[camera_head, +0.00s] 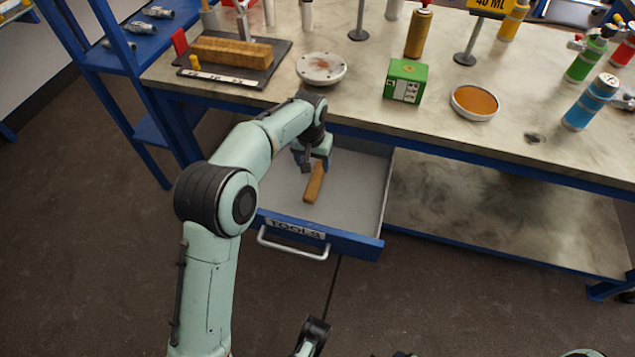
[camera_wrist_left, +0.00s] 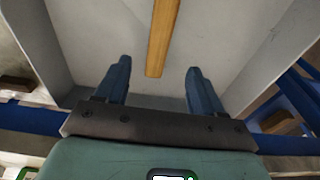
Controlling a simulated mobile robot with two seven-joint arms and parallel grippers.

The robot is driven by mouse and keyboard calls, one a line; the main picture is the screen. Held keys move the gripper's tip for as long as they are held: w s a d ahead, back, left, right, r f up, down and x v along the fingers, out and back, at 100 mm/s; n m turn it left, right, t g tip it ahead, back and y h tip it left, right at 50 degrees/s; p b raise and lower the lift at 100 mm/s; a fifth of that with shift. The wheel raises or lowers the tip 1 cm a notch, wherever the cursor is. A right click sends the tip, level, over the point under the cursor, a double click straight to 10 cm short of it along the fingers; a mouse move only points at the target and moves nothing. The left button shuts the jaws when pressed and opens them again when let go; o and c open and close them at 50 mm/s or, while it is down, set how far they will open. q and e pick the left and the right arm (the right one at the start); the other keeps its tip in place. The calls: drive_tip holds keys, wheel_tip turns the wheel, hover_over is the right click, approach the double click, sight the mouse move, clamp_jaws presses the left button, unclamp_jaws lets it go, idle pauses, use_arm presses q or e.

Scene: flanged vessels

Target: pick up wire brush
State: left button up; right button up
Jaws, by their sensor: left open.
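The wire brush shows as a wooden handle (camera_head: 314,184) lying in the open drawer (camera_head: 350,205) under the workbench. In the left wrist view the wooden bar (camera_wrist_left: 162,38) runs from the top edge down to between the fingertips. Its bristles cannot be made out, and its far end is hidden by my gripper or out of frame. My left gripper (camera_head: 316,166) is over the drawer, pointing down, also seen in the left wrist view (camera_wrist_left: 158,68). Its two blue fingers are apart, one on each side of the bar's near end, with nothing held.
The drawer front (camera_head: 292,228) with its TOOLS label and handle, and the drawer's side walls, surround the brush. The workbench top (camera_head: 370,125) overhangs behind. On it stand a white flange (camera_head: 321,68), a green box (camera_head: 405,81), an orange-filled dish (camera_head: 474,102) and several bottles.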

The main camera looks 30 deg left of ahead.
use_arm(q)
drive_tip(key=b, duration=0.1)
hover_over(315, 179)
drive_tip(key=f, duration=0.2)
drive_tip(key=s+f, duration=0.1)
drive_tip(key=f, duration=0.1)
drive_tip(key=shift+f, duration=0.35)
drive_tip(key=f+b, duration=0.1)
drive_tip(key=f, duration=0.1)
drive_tip(key=w+f, duration=0.1)
drive_tip(key=f, duration=0.1)
drive_tip(key=shift+f+b, duration=0.35)
drive_tip(key=shift+r, duration=0.1)
clamp_jaws()
use_arm(e)
drive_tip(key=f, duration=0.1)
drive_tip(key=d+f, duration=0.1)
drive_tip(key=f, duration=0.2)
drive_tip(key=shift+d+f, duration=0.1)
drive_tip(key=shift+d, duration=0.25)
use_arm(q)
drive_tip(key=shift+r, duration=0.1)
